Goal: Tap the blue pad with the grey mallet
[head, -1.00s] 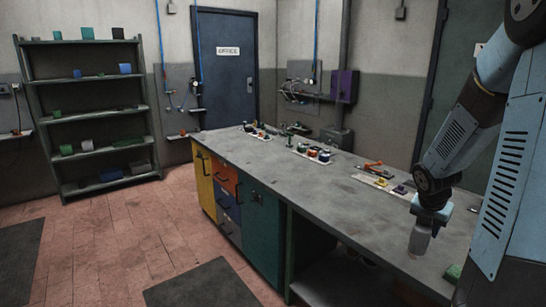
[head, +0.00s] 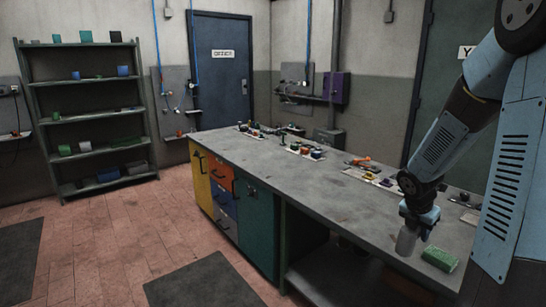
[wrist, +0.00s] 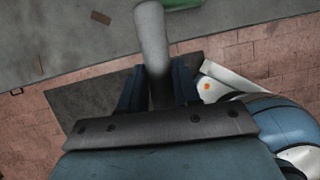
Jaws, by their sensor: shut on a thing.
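My gripper (head: 415,220) is shut on a grey cylindrical piece, which I take to be the grey mallet (head: 406,241). The piece hangs down near the bench's front edge at the right. In the wrist view, the mallet (wrist: 152,38) stands between the two blue fingers of my gripper (wrist: 158,88) and points toward the bench. I cannot tell whether its end touches the bench top. I cannot make out the blue pad for certain; the coloured pieces on the bench are too small.
A green block (head: 440,259) lies on the grey bench (head: 265,174), just right of the mallet. Several small coloured pieces on plates (head: 306,150) line the bench's back edge, with an orange-handled tool (head: 360,161). The bench's middle is clear. A shelf (head: 90,115) stands far left.

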